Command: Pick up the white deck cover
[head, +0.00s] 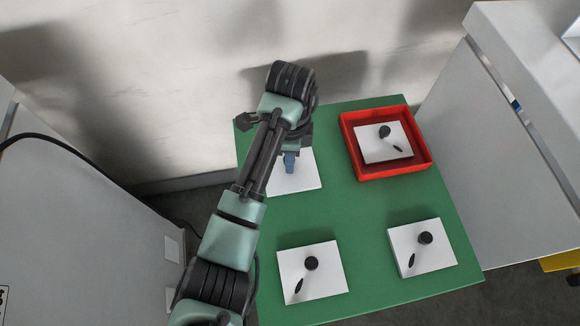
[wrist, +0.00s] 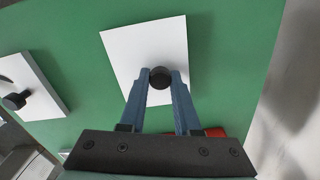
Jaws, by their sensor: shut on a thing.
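A flat white deck cover (head: 303,182) with a black knob lies at the back left of the green table, partly hidden by my arm in the head view. In the wrist view the white cover (wrist: 122,47) is below my gripper, and its round black knob (wrist: 160,77) sits between the fingertips. My gripper (head: 290,163) has blue fingers, and in the wrist view the gripper (wrist: 162,75) is shut on the knob. I cannot tell whether the cover is clear of the table. Similar white plates with black knobs stand at the front left (head: 325,280) and front right (head: 440,258).
A red tray (head: 424,160) at the back right holds another white plate (head: 372,146) with a knob. The green table (head: 350,215) is bare in the middle. A wall stands behind, and grey-white cabinets flank both sides.

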